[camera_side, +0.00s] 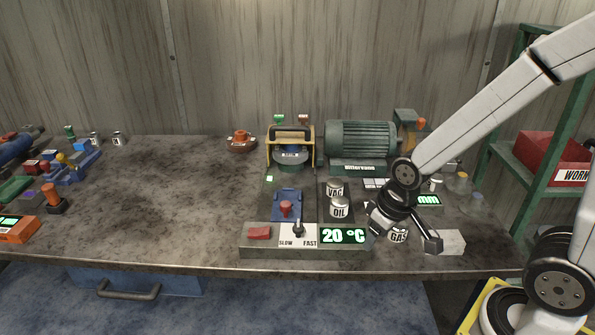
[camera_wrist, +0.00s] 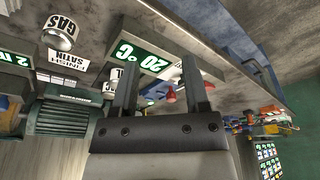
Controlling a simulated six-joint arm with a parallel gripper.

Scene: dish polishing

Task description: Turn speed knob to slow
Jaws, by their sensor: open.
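The speed knob (camera_side: 298,229) is a small dark-and-silver knob on a white plate (camera_side: 311,241) marked SLOW at left and FAST at right, on the front of the grey console. It looks roughly upright between the two words; its exact setting is too small to tell. My gripper (camera_side: 405,238) is open and empty, to the right of the knob and apart from it, in front of the GAS canister (camera_side: 398,234). In the wrist view my two fingers (camera_wrist: 160,68) frame the 20 °C display (camera_wrist: 145,57). The speed knob is not clear there.
A red button (camera_side: 259,233) and a blue block with a red knob (camera_side: 286,208) are near the speed knob. VAC (camera_side: 335,188) and OIL (camera_side: 339,210) canisters stand behind the display. A green motor (camera_side: 362,140) is at the back. The table's left-middle is clear.

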